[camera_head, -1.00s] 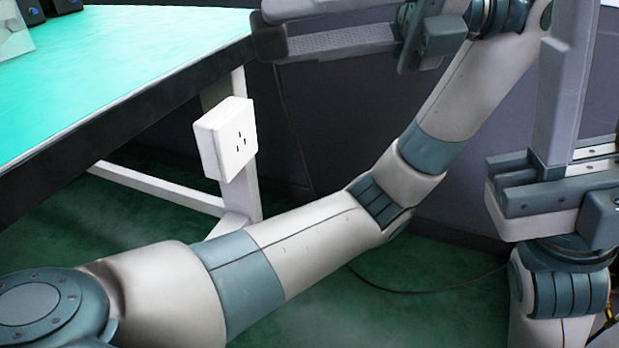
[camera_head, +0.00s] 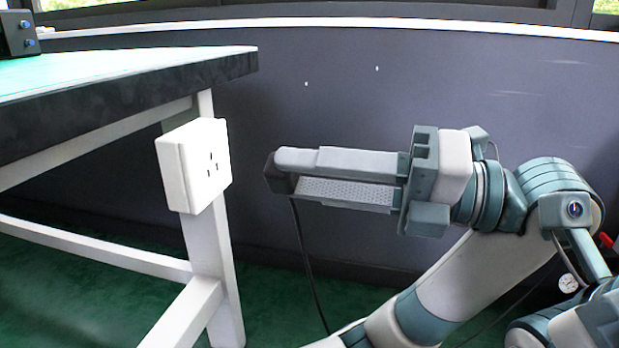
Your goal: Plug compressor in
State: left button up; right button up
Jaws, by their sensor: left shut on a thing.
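A white wall-type socket box (camera_head: 196,166) with small slots in its face is fixed to the table's white leg. My left gripper (camera_head: 290,173) is to the right of the socket, with its fingers pointing left toward it. It is shut on a dark plug (camera_head: 279,181), which is held between the fingertips. A black cable (camera_head: 311,262) hangs down from the plug. A clear gap separates the plug from the socket, and the plug's pins cannot be made out. A small round gauge (camera_head: 568,283) shows at the lower right. My right gripper is out of view.
The table (camera_head: 130,92) with a dark edge fills the left, above the socket. Its white lower bar (camera_head: 95,247) runs near the floor. A dark grey wall (camera_head: 310,110) stands behind. The space between plug and socket is free.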

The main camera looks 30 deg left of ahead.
aim_at(263, 170)
pick_arm(q)
jog(key=shift+a, duration=0.2)
jog(key=shift+b+x, duration=0.55)
jog(key=shift+x, duration=2)
jog(key=shift+s, duration=0.1)
jog(key=shift+p, duration=0.35)
jog(key=shift+a, duration=0.15)
jog(key=shift+p, duration=0.55)
jog(key=shift+s+a, duration=0.15)
jog(key=shift+a, duration=0.4)
dwell(1.0)
jog(key=o, duration=1.1)
jog(key=shift+o, duration=0.2)
